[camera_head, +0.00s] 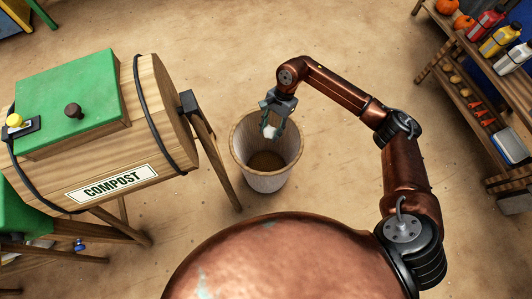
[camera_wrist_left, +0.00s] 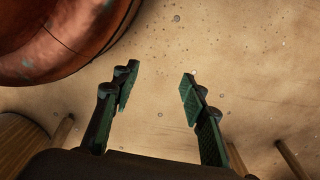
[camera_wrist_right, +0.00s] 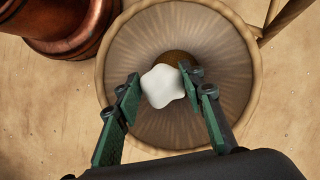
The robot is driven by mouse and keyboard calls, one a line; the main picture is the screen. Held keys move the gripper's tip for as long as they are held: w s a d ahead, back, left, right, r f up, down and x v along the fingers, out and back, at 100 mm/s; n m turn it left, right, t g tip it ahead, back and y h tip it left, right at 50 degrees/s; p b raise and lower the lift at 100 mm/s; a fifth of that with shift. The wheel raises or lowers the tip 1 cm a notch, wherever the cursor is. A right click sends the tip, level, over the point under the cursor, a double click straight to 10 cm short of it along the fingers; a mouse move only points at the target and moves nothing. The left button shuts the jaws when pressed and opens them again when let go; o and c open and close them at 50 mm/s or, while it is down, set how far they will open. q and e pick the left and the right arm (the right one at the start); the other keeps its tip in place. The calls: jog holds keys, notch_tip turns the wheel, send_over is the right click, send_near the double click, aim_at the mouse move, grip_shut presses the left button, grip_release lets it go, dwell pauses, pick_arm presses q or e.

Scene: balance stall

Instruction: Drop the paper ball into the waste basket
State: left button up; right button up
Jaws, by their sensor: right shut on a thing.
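The paper ball (camera_wrist_right: 164,86) is a small white crumpled lump. My right gripper (camera_head: 270,124) is shut on it, and the ball shows pale between the fingertips in the head view. In the right wrist view the right gripper (camera_wrist_right: 157,85) holds the ball over the round opening of the waste basket (camera_wrist_right: 222,52). The waste basket (camera_head: 266,181) is wooden, open-topped and upright on the floor. In the head view the ball appears within its rim, near the far side; its exact height is unclear. My left gripper (camera_wrist_left: 158,90) is open and empty above the floor in the left wrist view.
A wooden compost barrel (camera_head: 110,160) with a green lid (camera_head: 72,105) stands left of the basket, one leg close to it. A wooden shelf (camera_head: 455,70) with bottles and vegetables stands at the right. The floor beyond the basket is clear.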

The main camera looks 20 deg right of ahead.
pick_arm(q)
jog(key=shift+w+d+r+b, duration=0.2)
jog(key=shift+w+r, duration=0.1)
jog(key=shift+r, duration=0.4)
jog(key=shift+w+d+r+b, duration=0.2)
jog(key=shift+w+r, duration=0.05)
jog(key=shift+r, duration=0.4)
pick_arm(e)
jog(key=shift+f, duration=1.75)
jog(key=o, duration=0.8)
jog(key=shift+o, duration=0.2)
jog(key=v, duration=1.2)
jog(key=shift+a, duration=0.1)
